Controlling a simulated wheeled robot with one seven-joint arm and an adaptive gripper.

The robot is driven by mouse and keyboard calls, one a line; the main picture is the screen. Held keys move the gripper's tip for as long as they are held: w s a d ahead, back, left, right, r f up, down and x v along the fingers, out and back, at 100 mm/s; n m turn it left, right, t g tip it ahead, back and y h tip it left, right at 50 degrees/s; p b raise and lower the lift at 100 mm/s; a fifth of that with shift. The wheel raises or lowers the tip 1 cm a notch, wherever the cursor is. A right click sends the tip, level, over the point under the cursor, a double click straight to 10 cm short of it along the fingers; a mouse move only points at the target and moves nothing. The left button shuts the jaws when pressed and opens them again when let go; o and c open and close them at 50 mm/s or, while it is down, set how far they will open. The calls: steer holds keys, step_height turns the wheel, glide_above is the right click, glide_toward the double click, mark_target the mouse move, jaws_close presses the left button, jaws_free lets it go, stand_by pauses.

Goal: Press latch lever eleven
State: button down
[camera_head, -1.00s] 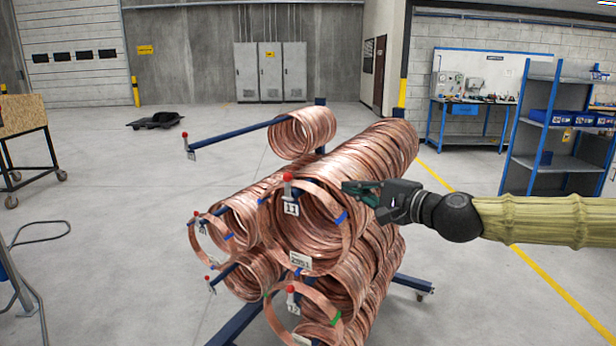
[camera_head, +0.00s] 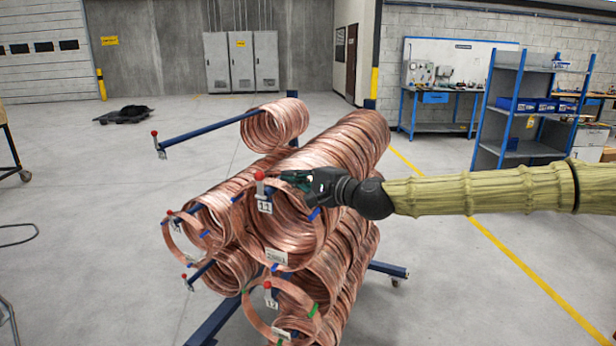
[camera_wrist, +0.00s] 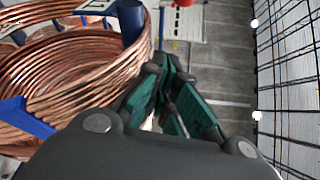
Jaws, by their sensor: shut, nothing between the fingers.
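Latch lever eleven is the red-knobbed lever (camera_head: 259,177) above the white "11" tag (camera_head: 264,207), at the front end of the upper right copper coil (camera_head: 283,262). Its knob stands upright. A red knob (camera_wrist: 185,2), probably the same one, is cut off at the top edge of the wrist view. My gripper (camera_head: 286,177) is shut and empty, with its dark green fingers pointing left toward the knob. A small gap shows between the fingertips and the knob. The gripper also shows in the wrist view (camera_wrist: 163,72), with copper coil to its left.
A blue shelf (camera_head: 520,110) stands at right. Floor around the rack is mostly clear.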

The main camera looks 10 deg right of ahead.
mark_target(260, 185)
steer(key=shift+s+a+r+p, duration=0.25)
steer(key=shift+s+a, duration=0.2)
steer(key=shift+a, duration=0.4)
steer(key=shift+s+a+r+p, duration=0.1)
steer(key=shift+s+a+p, duration=0.3)
steer(key=shift+a, duration=0.45)
steer(key=shift+s, duration=0.15)
steer(key=shift+b, duration=0.55)
